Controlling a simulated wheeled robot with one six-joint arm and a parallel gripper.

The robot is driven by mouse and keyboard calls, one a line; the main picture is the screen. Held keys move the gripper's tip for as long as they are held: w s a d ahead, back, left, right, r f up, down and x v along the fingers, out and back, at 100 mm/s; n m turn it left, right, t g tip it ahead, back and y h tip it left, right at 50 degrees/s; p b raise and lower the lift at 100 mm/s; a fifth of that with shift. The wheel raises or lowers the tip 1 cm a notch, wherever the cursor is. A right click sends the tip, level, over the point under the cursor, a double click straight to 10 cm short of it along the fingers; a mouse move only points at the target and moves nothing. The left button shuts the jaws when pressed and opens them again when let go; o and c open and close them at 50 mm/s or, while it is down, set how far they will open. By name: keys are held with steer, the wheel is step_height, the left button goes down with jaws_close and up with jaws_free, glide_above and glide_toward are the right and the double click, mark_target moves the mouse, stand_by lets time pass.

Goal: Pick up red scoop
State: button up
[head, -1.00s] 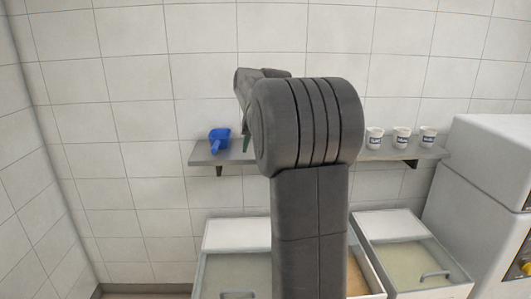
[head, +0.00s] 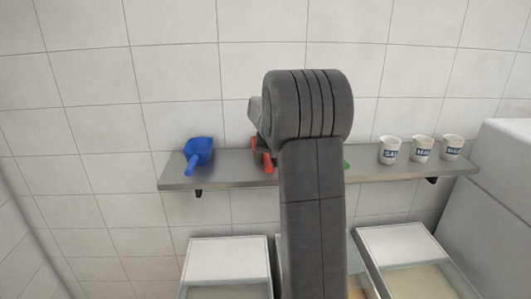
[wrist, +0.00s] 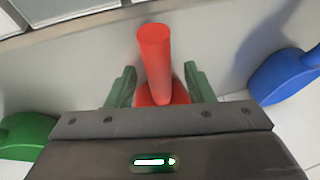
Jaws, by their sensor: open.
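The red scoop (head: 268,163) lies on the wall shelf in the head view, mostly hidden behind my arm. In the wrist view its red handle (wrist: 154,58) points away from my gripper, and part of its red body shows between the fingers. My gripper (wrist: 161,78) is open, with one green finger on each side of the scoop. I cannot tell whether the fingers touch it. In the head view my gripper is mostly hidden behind my arm.
On the shelf (head: 225,173), a blue scoop (head: 198,151) lies to the left and a green scoop (head: 346,164) shows partly right of my arm. Several white cups (head: 422,148) stand farther right. Bins with clear lids (head: 398,246) stand below. A white tiled wall is behind.

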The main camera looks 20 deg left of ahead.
steer(key=shift+w+a+f, duration=0.2)
steer(key=shift+w+f, duration=0.05)
steer(key=shift+f, duration=0.4)
steer(key=c, duration=0.9)
jaws_close()
steer(key=shift+r, duration=0.15)
